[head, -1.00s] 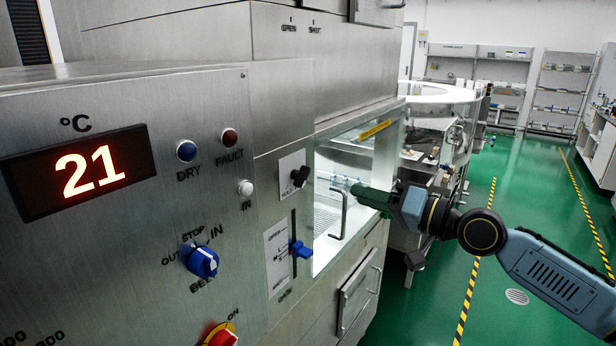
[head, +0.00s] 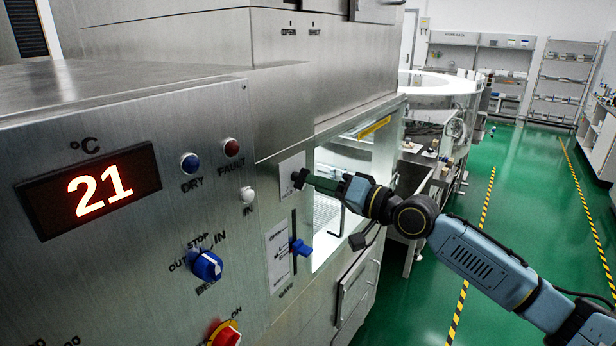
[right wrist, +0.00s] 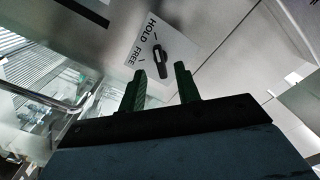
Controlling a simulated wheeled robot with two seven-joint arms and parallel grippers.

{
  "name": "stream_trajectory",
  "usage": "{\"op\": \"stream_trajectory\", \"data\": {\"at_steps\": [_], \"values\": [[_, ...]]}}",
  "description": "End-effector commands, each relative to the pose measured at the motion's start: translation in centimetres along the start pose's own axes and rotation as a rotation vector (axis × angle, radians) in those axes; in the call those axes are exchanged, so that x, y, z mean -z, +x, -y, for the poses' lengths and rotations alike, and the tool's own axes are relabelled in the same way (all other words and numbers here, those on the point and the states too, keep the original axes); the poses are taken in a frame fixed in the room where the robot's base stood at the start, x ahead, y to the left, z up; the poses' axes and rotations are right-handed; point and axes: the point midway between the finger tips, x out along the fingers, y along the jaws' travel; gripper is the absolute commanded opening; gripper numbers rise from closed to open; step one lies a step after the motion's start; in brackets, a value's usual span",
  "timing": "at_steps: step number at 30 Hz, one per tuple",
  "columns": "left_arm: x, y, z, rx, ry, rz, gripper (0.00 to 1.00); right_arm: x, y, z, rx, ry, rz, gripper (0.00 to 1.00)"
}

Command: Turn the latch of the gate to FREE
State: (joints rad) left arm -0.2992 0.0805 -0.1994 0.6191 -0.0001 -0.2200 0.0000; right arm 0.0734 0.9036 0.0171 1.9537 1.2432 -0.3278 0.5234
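The gate's latch is a small black knob (head: 299,178) on a white label plate (head: 291,168) on the steel panel, left of the lit opening. In the right wrist view the knob (right wrist: 160,62) sits beside the printed words HOLD and FREE; its bar looks lined up with the HOLD mark. My right gripper (head: 309,181) has its fingertips at the knob in the head view. In the right wrist view the two dark fingers (right wrist: 161,70) are apart, with the knob's near end showing between their tips; contact is unclear. My left gripper is not in view.
Below the latch, a blue gate lever (head: 301,248) sticks out of a slotted plate. A bent metal handle (head: 341,222) stands in the lit opening (head: 345,160) behind my right gripper. A blue belt knob (head: 206,265) and a red knob (head: 224,334) are further left.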

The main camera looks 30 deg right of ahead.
Motion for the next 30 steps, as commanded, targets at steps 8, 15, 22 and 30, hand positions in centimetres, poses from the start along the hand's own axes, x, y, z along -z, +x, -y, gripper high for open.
{"op": "stream_trajectory", "data": {"at_steps": [8,15,22,30], "values": [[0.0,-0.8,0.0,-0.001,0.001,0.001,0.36,0.1,3.0,0.1,0.002,0.000,-0.001,0.33],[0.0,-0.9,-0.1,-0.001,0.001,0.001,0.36,0.0,3.9,0.1,0.001,-0.001,0.001,0.33],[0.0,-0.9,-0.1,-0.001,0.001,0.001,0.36,-0.1,3.8,0.1,0.001,-0.001,0.001,0.30],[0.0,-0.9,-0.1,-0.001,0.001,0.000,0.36,0.0,3.8,0.1,0.001,-0.001,0.001,0.00]]}}
